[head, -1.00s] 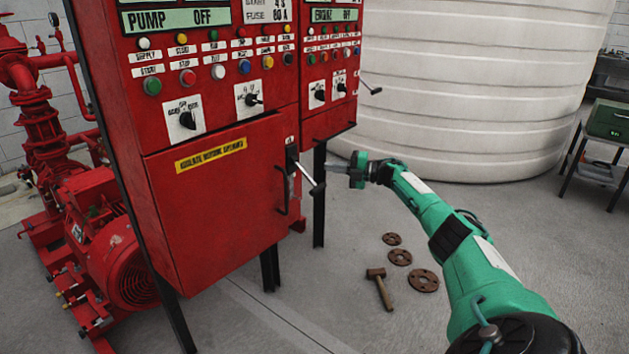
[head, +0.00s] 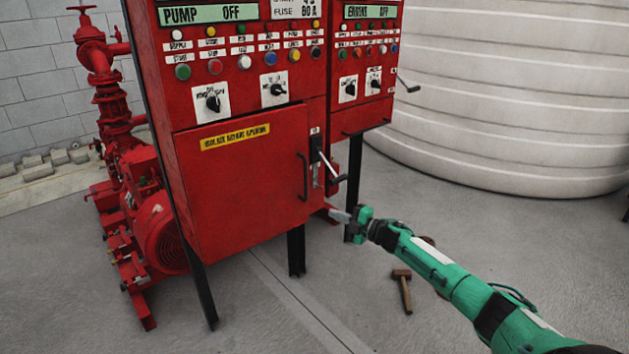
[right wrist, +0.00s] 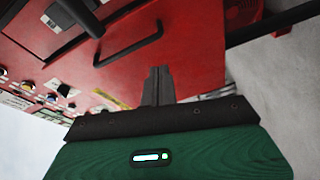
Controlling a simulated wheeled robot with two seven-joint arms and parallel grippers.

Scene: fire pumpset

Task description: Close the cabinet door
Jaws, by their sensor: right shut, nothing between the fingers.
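The red cabinet door (head: 240,190) is the lower panel of the red control cabinet, with a yellow label near its top. Its top edge slants away from the cabinet's lines, so it looks partly open, hinged at the left. Its black bar handle (head: 303,177) is near the right edge; the handle also shows in the right wrist view (right wrist: 130,48). My right gripper (head: 338,214) is shut and empty, right of the door and a little below the handle. Its fingers (right wrist: 157,86) point toward the red surface; contact cannot be told. My left gripper is out of view.
A lever switch (head: 320,162) projects beside the door's right edge. Black cabinet legs (head: 355,185) stand near my right gripper. A hammer (head: 402,290) lies on the floor below my right arm. A red pump (head: 160,230) is at left, a white tank (head: 500,100) behind.

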